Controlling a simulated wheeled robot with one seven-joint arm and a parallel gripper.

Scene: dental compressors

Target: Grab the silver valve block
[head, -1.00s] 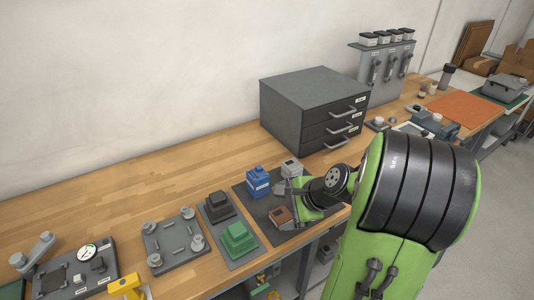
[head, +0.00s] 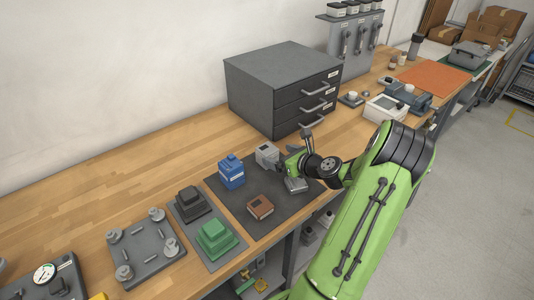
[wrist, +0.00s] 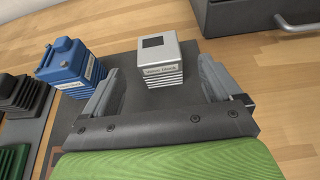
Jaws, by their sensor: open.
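The silver valve block (head: 266,154) stands upright on the dark mat, right of the blue block. In the wrist view the silver valve block (wrist: 160,71) has ribbed sides, a dark square on top and a label on its near face. My gripper (head: 283,173) is low over the mat, close to the block on its near right side. In the wrist view my gripper (wrist: 160,82) is open and empty, its fingers spread to either side of the block's line. The block appears just ahead of the fingers; I see no contact.
The blue block (head: 231,172) stands close to the left of the silver one; a brown block (head: 260,207) lies nearer on the mat (head: 244,221). A grey drawer cabinet (head: 282,84) stands behind. Green (head: 216,238) and black (head: 192,203) blocks stand further left.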

